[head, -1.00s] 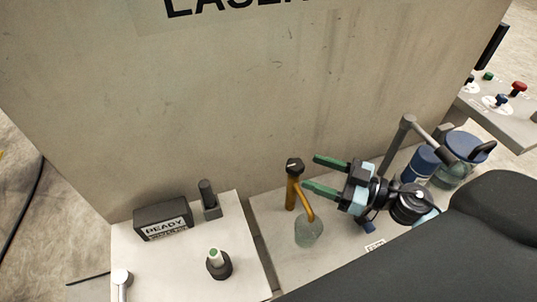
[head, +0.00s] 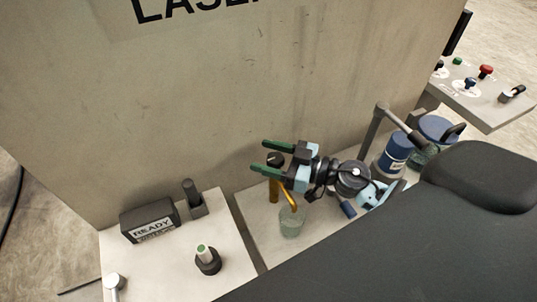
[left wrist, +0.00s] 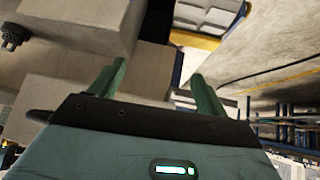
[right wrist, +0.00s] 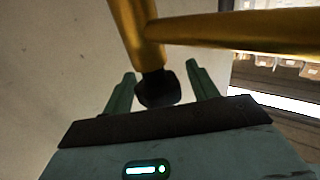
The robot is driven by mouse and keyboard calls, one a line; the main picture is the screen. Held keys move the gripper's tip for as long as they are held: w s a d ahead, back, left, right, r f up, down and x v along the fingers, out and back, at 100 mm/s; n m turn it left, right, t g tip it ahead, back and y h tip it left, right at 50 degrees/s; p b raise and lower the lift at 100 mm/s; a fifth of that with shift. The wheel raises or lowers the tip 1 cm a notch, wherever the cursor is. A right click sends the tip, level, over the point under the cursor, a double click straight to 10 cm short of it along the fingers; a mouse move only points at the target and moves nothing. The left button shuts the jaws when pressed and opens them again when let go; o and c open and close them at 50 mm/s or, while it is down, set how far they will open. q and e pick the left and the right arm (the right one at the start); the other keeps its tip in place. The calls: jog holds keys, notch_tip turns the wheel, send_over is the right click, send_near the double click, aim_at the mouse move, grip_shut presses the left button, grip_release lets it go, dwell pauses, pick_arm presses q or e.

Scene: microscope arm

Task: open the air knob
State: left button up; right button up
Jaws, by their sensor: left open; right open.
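A black knob (head: 275,159) tops an upright brass pipe (head: 273,190) by the grey wall; I read no air label on it. My right gripper (head: 262,156) is open, its green fingers on either side of the knob. In the right wrist view the knob (right wrist: 158,88) shows between the open fingers (right wrist: 160,70), with the brass pipe (right wrist: 138,35) beyond; I see no clear contact. My left gripper (left wrist: 158,70) is open and empty in the left wrist view, away from the knob; it is not in the head view.
A brass spout bends into a glass jar (head: 291,222) just below the right gripper. A READY box (head: 150,221) and a green-tipped knob (head: 207,258) stand to the left. Blue containers (head: 395,155) and a grey bent post (head: 375,130) stand right. A large black pad (head: 400,235) fills the lower right.

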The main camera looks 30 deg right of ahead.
jog(key=shift+a, duration=0.1)
jog(key=c, duration=1)
jog(key=shift+w, duration=0.1)
jog(key=shift+y, duration=0.3)
jog(key=n+g+y, duration=0.2)
jog(key=n+g, duration=0.1)
jog(key=g, duration=0.1)
jog(key=shift+a+n+y, duration=0.1)
jog(key=shift+n+y, duration=0.2)
jog(key=shift+y, duration=0.1)
pick_arm(q)
jog(key=shift+s+f+b, duration=0.55)
jog(key=shift+f+b, duration=0.05)
jog(key=shift+f, duration=0.1)
pick_arm(e)
jog(key=shift+s+a+n+g+y, duration=0.1)
jog(key=shift+s+n+g+y, duration=0.15)
jog(key=shift+n+g+y, duration=0.6)
jog(key=shift+s+a+n+g+y, duration=0.1)
jog(key=shift+s+n+g+y, duration=0.15)
jog(key=shift+n+g, duration=1.2)
jog(key=shift+m+g, duration=0.3)
jog(key=shift+g, duration=0.4)
pick_arm(q)
jog(key=shift+w, duration=0.2)
